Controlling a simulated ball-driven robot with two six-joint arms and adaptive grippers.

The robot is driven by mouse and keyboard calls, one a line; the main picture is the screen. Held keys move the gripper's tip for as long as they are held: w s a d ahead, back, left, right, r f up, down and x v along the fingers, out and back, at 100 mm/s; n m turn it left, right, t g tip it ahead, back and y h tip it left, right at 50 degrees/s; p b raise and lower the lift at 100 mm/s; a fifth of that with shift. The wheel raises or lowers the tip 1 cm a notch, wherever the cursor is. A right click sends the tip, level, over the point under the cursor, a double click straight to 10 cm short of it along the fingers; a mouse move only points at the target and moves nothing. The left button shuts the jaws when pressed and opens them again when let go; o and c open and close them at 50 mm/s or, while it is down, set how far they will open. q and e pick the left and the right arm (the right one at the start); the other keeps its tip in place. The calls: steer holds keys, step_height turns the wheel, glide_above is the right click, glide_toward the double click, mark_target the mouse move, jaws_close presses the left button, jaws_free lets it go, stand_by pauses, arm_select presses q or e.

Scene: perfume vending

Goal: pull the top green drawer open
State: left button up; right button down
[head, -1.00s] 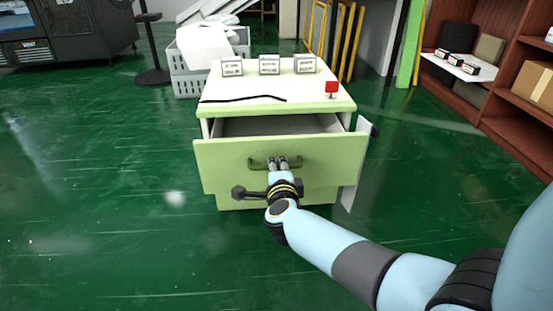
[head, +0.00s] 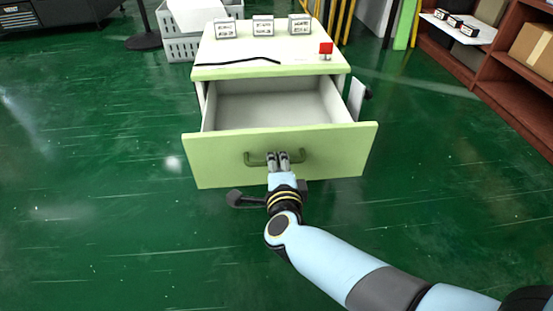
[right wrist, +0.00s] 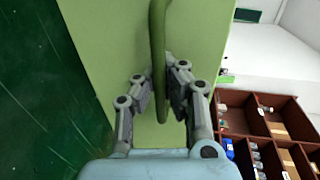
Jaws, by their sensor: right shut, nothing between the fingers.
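The top green drawer (head: 340,150) stands well out of the pale green cabinet (head: 322,68) in the head view, its white inside bare. Its curved green handle (head: 254,162) is on the front panel. My right gripper (head: 278,156) is at the middle of the handle, its fingers shut. In the right wrist view, the handle (right wrist: 157,40) runs down to the fingertips of my right gripper (right wrist: 162,88), close to the drawer front (right wrist: 110,45). The fingers hide part of the handle. My left gripper is not in view.
Several small label blocks (head: 263,26), a black strip (head: 237,61) and a red-topped piece (head: 325,50) are on the cabinet top. A grey crate (head: 182,48) stands behind left. A brown shelf (head: 520,92) stands at the right. Green floor (head: 90,190) is clear left of the drawer.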

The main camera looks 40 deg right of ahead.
mark_target(276, 136)
steer(key=c, duration=1.4)
jaws_free()
steer(key=shift+r, duration=0.1)
steer(key=shift+r, duration=0.3)
steer(key=shift+o, duration=0.6)
steer(key=r, duration=0.4)
steer(key=shift+w+r, duration=0.2)
steer(key=o, duration=0.7)
steer(key=shift+d+r, duration=0.1)
steer(key=shift+r, duration=0.85)
step_height(276, 136, up, 3)
steer(key=shift+r, duration=0.15)
steer(key=shift+c, duration=1.4)
steer(key=shift+s+r, duration=0.1)
steer(key=shift+r, duration=0.1)
steer(key=c, duration=0.5)
steer(key=shift+f, duration=0.3)
steer(key=shift+s+f, duration=0.1)
steer(key=shift+f, duration=0.05)
